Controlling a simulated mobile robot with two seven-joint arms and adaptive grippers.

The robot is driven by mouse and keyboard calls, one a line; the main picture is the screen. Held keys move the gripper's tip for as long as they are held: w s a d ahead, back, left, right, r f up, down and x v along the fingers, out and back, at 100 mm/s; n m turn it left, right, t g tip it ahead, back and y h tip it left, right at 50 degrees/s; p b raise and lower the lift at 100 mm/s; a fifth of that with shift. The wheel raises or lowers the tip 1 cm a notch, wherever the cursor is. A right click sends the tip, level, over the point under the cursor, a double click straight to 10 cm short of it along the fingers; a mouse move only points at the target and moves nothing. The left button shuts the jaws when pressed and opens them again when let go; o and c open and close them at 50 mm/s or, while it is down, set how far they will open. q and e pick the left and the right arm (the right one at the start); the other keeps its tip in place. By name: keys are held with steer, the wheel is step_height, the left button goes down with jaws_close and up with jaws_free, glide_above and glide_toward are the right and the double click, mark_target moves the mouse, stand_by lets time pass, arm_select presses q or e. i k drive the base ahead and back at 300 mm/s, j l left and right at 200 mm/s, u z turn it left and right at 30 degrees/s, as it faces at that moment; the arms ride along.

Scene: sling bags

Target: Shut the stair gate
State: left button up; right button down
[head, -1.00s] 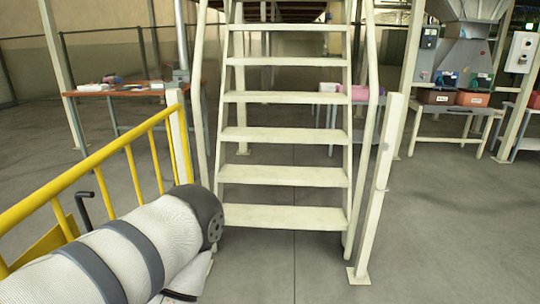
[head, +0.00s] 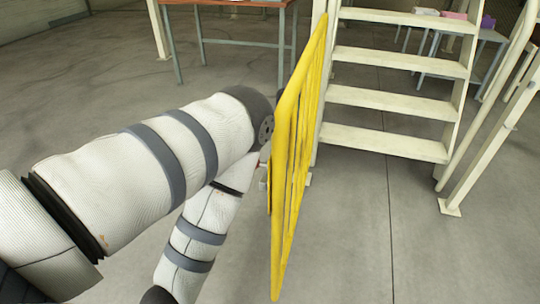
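The yellow stair gate (head: 284,165) stands in the middle of the head view, seen almost edge-on. Its far end meets the cream post (head: 320,70) at the left of the stairs (head: 387,98). Its near end points toward me, away from the cream post (head: 478,160) on the right. The opening between gate and right post is clear. My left arm reaches in from the left, its dark joint close beside the gate's left face; I cannot tell whether it touches. I cannot make out the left gripper near the arm and gate. My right gripper is out of view.
A brown-topped table (head: 232,5) stands behind the gate at the upper left. Another table (head: 482,33) with small items stands behind the stairs. The grey floor (head: 375,240) right of the gate is free.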

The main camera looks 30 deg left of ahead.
mark_target(312, 62)
steer(key=i+j, duration=0.1)
steer(key=j, duration=0.3)
steer(key=i+j, duration=0.1)
steer(key=j, duration=0.3)
steer(key=i+j, duration=0.1)
steer(key=j, duration=0.3)
steer(key=i+j, duration=0.1)
steer(key=j, duration=0.3)
steer(key=k+j+z, duration=0.1)
steer(key=k+j, duration=0.25)
steer(key=k, duration=0.1)
